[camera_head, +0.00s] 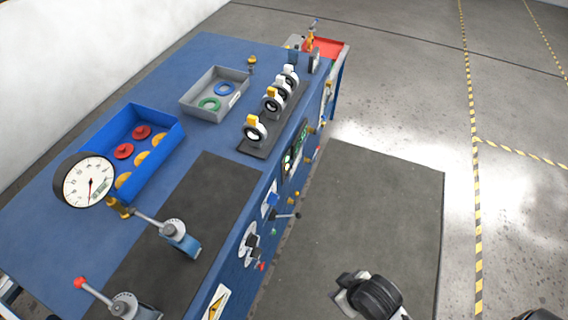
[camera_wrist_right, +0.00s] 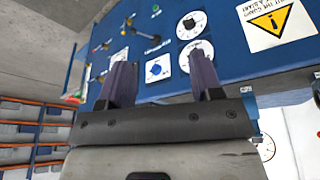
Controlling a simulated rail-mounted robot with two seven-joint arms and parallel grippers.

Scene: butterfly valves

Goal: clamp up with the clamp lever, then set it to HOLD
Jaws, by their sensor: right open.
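A lever with a dark ball end (camera_head: 296,215) sticks out from the bench's blue front panel (camera_head: 235,265); it looks like the clamp lever, but its label is unreadable. In the right wrist view a thin lever (camera_wrist_right: 103,46) also stands out from the panel. A white dial plate with a dark knob (camera_head: 252,243) sits nearby, its markings too small to read. My right gripper (camera_head: 350,288) is apart from the panel, over the dark floor mat. My left gripper is not visible.
A yellow warning sign (camera_wrist_right: 272,20) is on the panel. The floor mat (camera_head: 385,200) is clear.

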